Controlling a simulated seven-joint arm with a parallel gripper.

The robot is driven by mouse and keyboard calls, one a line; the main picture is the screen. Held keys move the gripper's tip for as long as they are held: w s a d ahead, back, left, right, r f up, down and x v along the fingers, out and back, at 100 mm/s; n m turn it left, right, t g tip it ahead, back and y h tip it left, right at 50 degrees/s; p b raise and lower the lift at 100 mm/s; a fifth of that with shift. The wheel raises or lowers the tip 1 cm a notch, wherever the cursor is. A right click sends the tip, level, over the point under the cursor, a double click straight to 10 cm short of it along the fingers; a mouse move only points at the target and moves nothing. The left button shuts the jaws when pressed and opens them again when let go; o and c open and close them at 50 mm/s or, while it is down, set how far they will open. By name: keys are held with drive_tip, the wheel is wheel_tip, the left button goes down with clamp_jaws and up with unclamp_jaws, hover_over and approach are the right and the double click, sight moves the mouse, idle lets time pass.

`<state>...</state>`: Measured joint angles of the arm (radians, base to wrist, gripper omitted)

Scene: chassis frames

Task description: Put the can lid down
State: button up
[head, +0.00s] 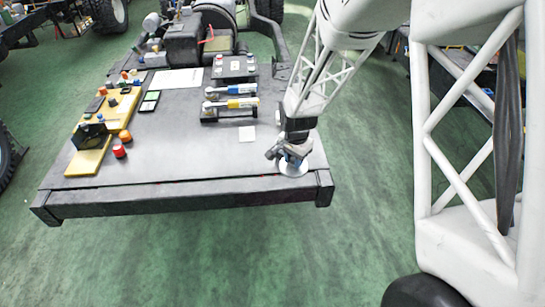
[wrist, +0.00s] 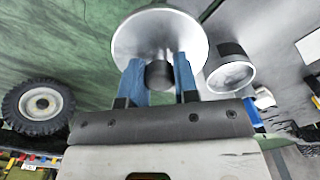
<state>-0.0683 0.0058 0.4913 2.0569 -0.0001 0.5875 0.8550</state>
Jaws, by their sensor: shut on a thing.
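The can lid (wrist: 135,38) is a round silver disc with a dark knob (wrist: 160,75). In the wrist view my gripper (wrist: 157,70) has its two blue fingers on either side of the knob, shut on it. In the head view the lid (head: 293,168) is a pale disc just below my gripper (head: 290,154), near the front right corner of the dark table (head: 190,160). I cannot tell whether the lid touches the tabletop.
A yellow board (head: 108,108), a red-topped item (head: 119,151) and an orange one (head: 125,136) are at the left. The table's front middle is clear.

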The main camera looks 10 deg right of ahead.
drive_tip(key=a+f, duration=0.1)
drive_tip(key=a, duration=0.1)
drive_tip(key=a+f, duration=0.2)
drive_tip(key=a, duration=0.1)
drive_tip(key=a+f, duration=0.2)
drive_tip(key=a, duration=0.1)
drive_tip(key=shift+w+a+f, duration=0.1)
drive_tip(key=shift+a+f, duration=0.05)
drive_tip(key=shift+f, duration=0.05)
drive_tip(key=shift+w, duration=0.15)
hover_over(257, 157)
drive_tip(key=shift+w+f, duration=0.15)
drive_tip(key=shift+f, duration=0.6)
drive_tip(key=shift+f, duration=1.75)
drive_tip(key=shift+f, duration=0.1)
drive_tip(key=o, duration=0.9)
